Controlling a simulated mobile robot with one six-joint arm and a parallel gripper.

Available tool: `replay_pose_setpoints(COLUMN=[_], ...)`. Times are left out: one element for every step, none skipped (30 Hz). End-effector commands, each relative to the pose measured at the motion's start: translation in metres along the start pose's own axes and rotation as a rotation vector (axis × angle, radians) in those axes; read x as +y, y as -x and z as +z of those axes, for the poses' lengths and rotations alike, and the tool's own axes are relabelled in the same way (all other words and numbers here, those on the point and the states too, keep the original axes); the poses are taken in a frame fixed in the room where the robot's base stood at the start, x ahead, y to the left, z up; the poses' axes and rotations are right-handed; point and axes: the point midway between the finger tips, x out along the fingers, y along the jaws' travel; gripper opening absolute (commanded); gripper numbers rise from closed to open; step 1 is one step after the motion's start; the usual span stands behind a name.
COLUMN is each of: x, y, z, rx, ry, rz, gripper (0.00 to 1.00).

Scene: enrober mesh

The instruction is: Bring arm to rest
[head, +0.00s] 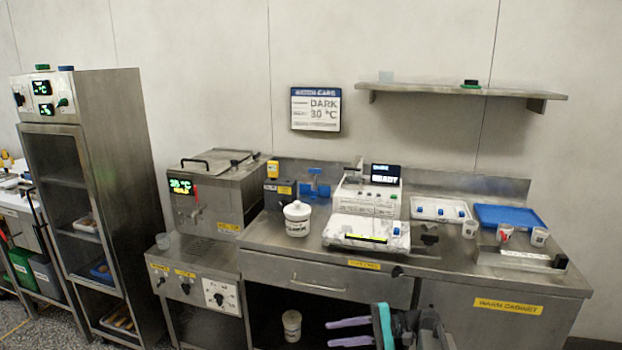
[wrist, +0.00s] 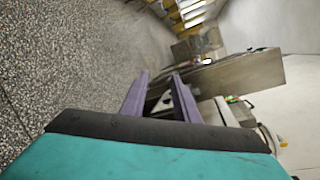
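My gripper (head: 329,334) is low at the front of the head view, in front of the workbench and below its top. Its two purple fingers point left, with a gap between them and nothing held. In the wrist view my gripper (wrist: 160,76) also shows its fingers apart, beyond the teal wrist housing. The fingers appear clear of the bench. Most of my arm is out of view.
The steel workbench (head: 290,265) carries a white tub (head: 297,218), a white machine (head: 368,200), trays and cups. Open shelf space under it holds another tub (head: 292,325). A tall steel cabinet (head: 120,170) stands left. Speckled floor (wrist: 60,70) fills the wrist view's left.

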Motion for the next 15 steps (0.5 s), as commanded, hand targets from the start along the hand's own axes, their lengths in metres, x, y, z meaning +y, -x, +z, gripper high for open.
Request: replay_pose_setpoints(x=[0.019, 0.031, 0.046, 0.058, 0.069, 0.085, 0.097, 0.109, 0.125, 0.137, 0.150, 0.166, 0.179, 0.191, 0.208], y=[-0.012, -0.018, -0.025, -0.031, -0.037, -0.043, -0.049, -0.053, -0.060, -0.064, -0.068, -0.073, -0.077, -0.080, -0.084], z=[0.002, 0.001, 0.001, 0.001, 0.001, 0.002, 0.003, 0.004, 0.005, 0.006, 0.008, 0.011, 0.013, 0.015, 0.018], rx=[-0.004, -0.003, -0.003, -0.003, -0.002, -0.002, -0.001, -0.001, 0.000, 0.001, 0.002, 0.002, 0.002, 0.003, 0.004], ry=[-0.023, -0.035, -0.050, -0.062, -0.072, -0.087, -0.097, -0.107, -0.120, -0.129, -0.138, -0.149, -0.157, -0.164, -0.173], rz=[0.027, 0.046, 0.070, 0.089, 0.109, 0.134, 0.155, 0.177, 0.204, 0.226, 0.249, 0.280, 0.303, 0.326, 0.359], gripper=[0.28, 0.28, 0.28, 0.28, 0.28, 0.28, 0.28, 0.28, 0.28, 0.28, 0.28, 0.28, 0.28, 0.28, 0.28])
